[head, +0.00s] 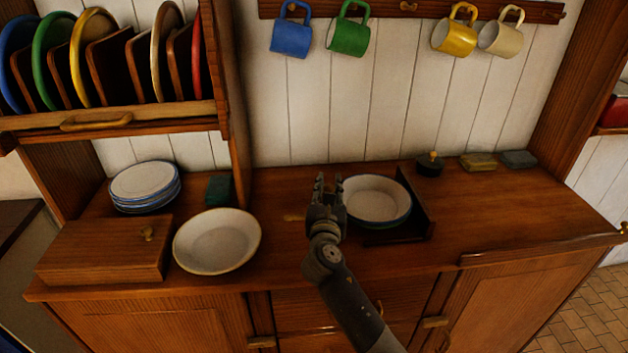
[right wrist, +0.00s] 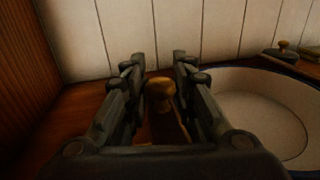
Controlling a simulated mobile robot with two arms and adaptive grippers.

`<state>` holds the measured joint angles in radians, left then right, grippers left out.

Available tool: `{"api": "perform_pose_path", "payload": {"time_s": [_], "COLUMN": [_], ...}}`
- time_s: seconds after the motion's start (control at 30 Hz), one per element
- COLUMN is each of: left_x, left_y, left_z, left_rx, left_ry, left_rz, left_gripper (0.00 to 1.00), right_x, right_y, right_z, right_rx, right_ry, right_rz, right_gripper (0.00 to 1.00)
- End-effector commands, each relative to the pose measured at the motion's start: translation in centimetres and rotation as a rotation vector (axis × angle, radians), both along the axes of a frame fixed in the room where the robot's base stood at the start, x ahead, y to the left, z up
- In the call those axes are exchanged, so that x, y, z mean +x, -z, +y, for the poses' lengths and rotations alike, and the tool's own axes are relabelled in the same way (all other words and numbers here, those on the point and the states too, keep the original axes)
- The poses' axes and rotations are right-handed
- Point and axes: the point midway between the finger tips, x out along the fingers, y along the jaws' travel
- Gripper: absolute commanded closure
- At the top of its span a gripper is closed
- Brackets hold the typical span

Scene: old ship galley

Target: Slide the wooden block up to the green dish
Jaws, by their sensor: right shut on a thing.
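My right gripper (head: 326,190) reaches down over the counter, just left of the dish stack. In the right wrist view its fingers (right wrist: 158,80) are closed around a round wooden knob (right wrist: 160,92). Brown wood shows below the knob, apparently the wooden block (right wrist: 164,128); the gripper hides most of it. In the head view a small pale wooden piece (head: 294,217) shows left of the gripper; I cannot tell if it belongs to the block. A white dish with a dark rim (head: 376,198) sits on a greenish one, right beside the gripper. My left gripper is not in view.
A dark wooden holder (head: 418,205) borders the dishes on the right. A cream bowl (head: 217,241), a knobbed wooden box (head: 100,252) and a plate stack (head: 146,184) stand left. A dark knobbed object (head: 430,166) and two small blocks lie behind right. The right counter is clear.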

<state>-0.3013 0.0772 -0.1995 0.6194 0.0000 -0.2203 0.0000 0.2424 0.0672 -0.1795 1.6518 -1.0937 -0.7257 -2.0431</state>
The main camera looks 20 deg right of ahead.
Motion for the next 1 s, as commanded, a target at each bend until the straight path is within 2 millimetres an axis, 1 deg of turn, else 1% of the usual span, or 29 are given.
{"api": "perform_pose_path", "payload": {"time_s": [0.03, 0.27, 0.3, 0.4, 0.63, 0.77, 0.87, 1.0], "left_x": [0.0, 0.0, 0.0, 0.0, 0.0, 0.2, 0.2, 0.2], "left_y": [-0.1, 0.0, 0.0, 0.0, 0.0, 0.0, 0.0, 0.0], "left_z": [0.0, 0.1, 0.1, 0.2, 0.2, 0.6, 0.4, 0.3], "left_rx": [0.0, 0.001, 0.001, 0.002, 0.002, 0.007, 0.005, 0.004], "left_ry": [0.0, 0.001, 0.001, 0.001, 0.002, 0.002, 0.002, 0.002], "left_rz": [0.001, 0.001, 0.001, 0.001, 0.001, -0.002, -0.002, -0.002], "left_gripper": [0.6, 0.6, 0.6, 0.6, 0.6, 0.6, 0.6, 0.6], "right_x": [-0.1, -0.1, -0.1, -0.1, 0.0, -0.2, -1.0, -3.4], "right_y": [0.1, 0.2, 0.2, 0.2, 0.1, 0.1, 0.1, 0.2], "right_z": [-0.3, -0.3, -0.3, -0.3, -0.2, 0.0, 0.4, 1.6], "right_rx": [0.0, 0.001, 0.0, 0.0, 0.0, 0.0, 0.0, 0.001], "right_ry": [0.004, 0.005, 0.004, 0.004, 0.002, 0.001, 0.0, 0.0], "right_rz": [0.003, 0.003, 0.003, 0.003, 0.001, 0.001, 0.001, 0.003], "right_gripper": [1.0, 1.0, 0.73, 0.54, 0.54, 0.54, 0.54, 0.54]}}
